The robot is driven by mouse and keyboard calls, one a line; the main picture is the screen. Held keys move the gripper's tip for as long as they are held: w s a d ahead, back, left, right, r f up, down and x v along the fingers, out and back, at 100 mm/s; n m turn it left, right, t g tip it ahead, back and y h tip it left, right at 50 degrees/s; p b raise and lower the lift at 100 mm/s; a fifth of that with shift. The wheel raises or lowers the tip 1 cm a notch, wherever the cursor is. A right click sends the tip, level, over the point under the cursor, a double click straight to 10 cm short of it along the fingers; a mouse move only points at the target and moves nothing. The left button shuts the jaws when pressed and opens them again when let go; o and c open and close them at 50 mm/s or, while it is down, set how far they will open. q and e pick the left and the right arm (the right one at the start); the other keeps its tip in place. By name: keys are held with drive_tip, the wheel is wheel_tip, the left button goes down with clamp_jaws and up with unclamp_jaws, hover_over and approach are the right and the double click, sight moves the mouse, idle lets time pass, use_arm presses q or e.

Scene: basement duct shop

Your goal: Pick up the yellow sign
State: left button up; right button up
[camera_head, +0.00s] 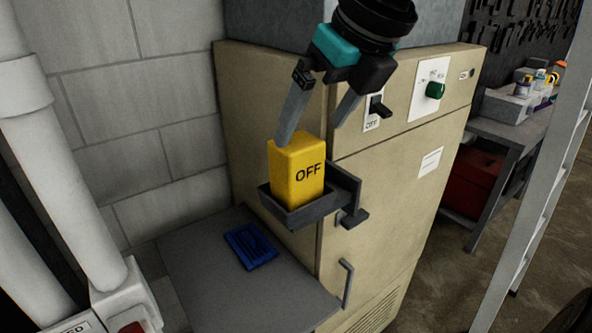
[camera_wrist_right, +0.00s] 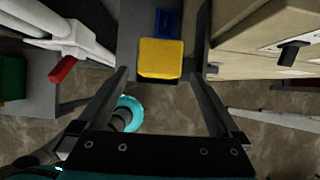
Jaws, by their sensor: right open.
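The yellow sign (camera_head: 297,172) is an upright block marked OFF. It stands in a small dark grey holder (camera_head: 292,216) on the side of the beige cabinet. My right gripper (camera_head: 310,132) is just above the sign, its fingers open and pointing down. In the head view one fingertip overlaps the sign's upper left edge; I cannot tell whether it touches. In the right wrist view the sign's top (camera_wrist_right: 161,57) shows between the ends of the two spread fingers, with nothing held. My left gripper is not in view.
A grey shelf (camera_head: 205,285) below carries a blue tray (camera_head: 250,246). White pipes (camera_head: 60,140) stand at left; a ladder-like frame stands at right.

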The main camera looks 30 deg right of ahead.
sight(300, 142)
drive_tip(key=shift+w+f, duration=0.3)
drive_tip(key=shift+f, duration=0.2)
drive_tip(key=shift+w+f, duration=0.3)
drive_tip(key=shift+f, duration=0.1)
drive_tip(key=p+x, duration=0.1)
drive_tip(key=x, duration=0.2)
drive_tip(key=shift+w+f, duration=0.1)
drive_tip(key=shift+w, duration=0.2)
drive_tip(key=shift+w+a+f, duration=0.1)
drive_tip(key=shift+w+f, duration=0.25)
drive_tip(key=shift+f, duration=0.25)
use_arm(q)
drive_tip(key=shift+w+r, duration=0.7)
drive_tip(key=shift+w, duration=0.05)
use_arm(e)
drive_tip(key=shift+c, duration=0.2)
drive_tip(key=c, duration=1.2)
